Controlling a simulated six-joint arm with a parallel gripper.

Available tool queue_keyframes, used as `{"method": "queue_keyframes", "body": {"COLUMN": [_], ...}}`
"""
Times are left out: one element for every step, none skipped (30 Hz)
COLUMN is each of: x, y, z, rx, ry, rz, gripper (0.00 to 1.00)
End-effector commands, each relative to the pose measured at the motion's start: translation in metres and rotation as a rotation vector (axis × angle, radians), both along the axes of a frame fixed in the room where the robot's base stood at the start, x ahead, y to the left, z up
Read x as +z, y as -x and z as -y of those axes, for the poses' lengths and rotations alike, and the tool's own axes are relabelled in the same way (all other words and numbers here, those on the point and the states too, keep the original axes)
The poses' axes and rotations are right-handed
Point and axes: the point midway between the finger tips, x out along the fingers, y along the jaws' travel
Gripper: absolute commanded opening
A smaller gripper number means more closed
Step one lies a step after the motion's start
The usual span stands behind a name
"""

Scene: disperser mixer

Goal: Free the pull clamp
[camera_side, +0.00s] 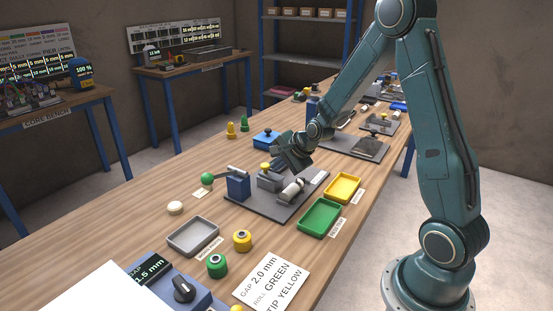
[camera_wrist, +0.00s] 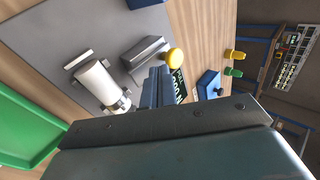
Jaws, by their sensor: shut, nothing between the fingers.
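A dark grey plate (camera_side: 283,212) on the bench carries the fixture. On it are a grey block (camera_side: 269,182) with a yellow knob (camera_side: 265,166), a blue block (camera_side: 238,187) with a lever ending in a green ball (camera_side: 207,179), and a white roller (camera_side: 292,189). I cannot tell for certain which part is the pull clamp. My gripper (camera_side: 284,161) is shut and empty, just above the plate near the yellow knob. In the wrist view the fingers (camera_wrist: 158,78) point at the grey block (camera_wrist: 143,54), beside the yellow knob (camera_wrist: 172,57). The white roller (camera_wrist: 96,82) lies left of them.
Green tray (camera_side: 320,217) and yellow tray (camera_side: 343,188) stand right of the plate. A grey tray (camera_side: 192,237), green roll (camera_side: 217,265) and yellow roll (camera_side: 242,240) are in front. A blue box (camera_side: 266,140) stands behind. The bench left of the plate is mostly clear.

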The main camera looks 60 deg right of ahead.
Motion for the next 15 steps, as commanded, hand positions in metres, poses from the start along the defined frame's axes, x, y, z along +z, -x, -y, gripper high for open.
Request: {"method": "queue_keyframes", "body": {"x": [0.002,0.003,0.004,0.005,0.008,0.012,0.015,0.017,0.020,0.023,0.025,0.029,0.031,0.033,0.037], "y": [0.007,0.010,0.016,0.020,0.022,0.024,0.026,0.028,0.031,0.033,0.036,0.039,0.041,0.043,0.046], "z": [0.000,-0.001,-0.002,-0.003,-0.003,-0.003,-0.003,-0.004,-0.004,-0.005,-0.005,-0.006,-0.006,-0.006,-0.007], "rx": [-0.001,-0.003,-0.003,-0.003,-0.002,-0.002,-0.002,-0.002,-0.001,-0.001,-0.001,-0.001,-0.001,-0.001,-0.001], "ry": [0.000,0.000,0.000,0.000,0.001,0.001,0.001,0.001,0.002,0.002,0.002,0.002,0.001,0.001,0.002], "rz": [0.001,0.001,0.000,0.001,0.003,0.004,0.004,0.003,0.003,0.004,0.003,0.004,0.002,0.003,0.004], "gripper": [0.00,0.00,0.00,0.00,0.00,0.00,0.00,0.00,0.00,0.00,0.00,0.00,0.00,0.00,0.00]}}
